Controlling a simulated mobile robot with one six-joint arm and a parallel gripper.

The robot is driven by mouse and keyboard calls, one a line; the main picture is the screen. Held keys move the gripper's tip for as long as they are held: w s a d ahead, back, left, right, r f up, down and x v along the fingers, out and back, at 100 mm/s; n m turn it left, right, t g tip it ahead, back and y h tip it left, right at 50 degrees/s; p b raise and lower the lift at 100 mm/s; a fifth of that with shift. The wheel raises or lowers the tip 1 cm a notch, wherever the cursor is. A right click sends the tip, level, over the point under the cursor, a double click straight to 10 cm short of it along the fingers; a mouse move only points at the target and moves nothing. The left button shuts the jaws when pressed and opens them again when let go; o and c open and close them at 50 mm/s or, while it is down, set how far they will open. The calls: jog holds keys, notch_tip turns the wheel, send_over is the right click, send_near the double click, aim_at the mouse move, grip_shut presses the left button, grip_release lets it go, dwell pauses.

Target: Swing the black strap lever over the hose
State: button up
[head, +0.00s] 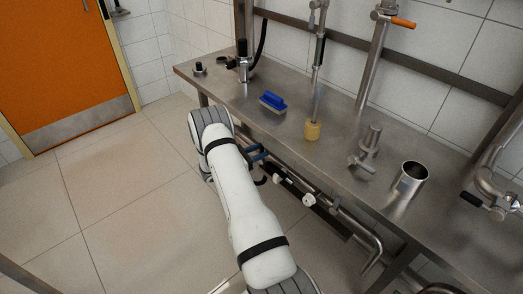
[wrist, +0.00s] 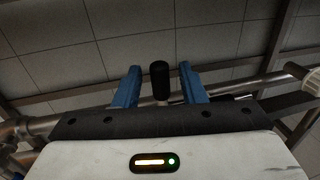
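My gripper (wrist: 160,88) shows two blue fingers, apart, in the wrist view. A black rounded grip on a pale stem (wrist: 159,80), possibly the end of the strap lever, stands between them with a gap on each side. In the head view my gripper (head: 256,154) is low beside the table's front edge, partly hidden by my arm. A dark curved piece (head: 262,180) shows just below it; I cannot tell if it belongs to the lever. I cannot make out the hose for certain.
The tiled floor (head: 120,190) at left is clear.

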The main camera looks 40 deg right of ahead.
jog(key=shift+d, duration=0.7)
grip_shut()
jog(key=shift+s, duration=0.1)
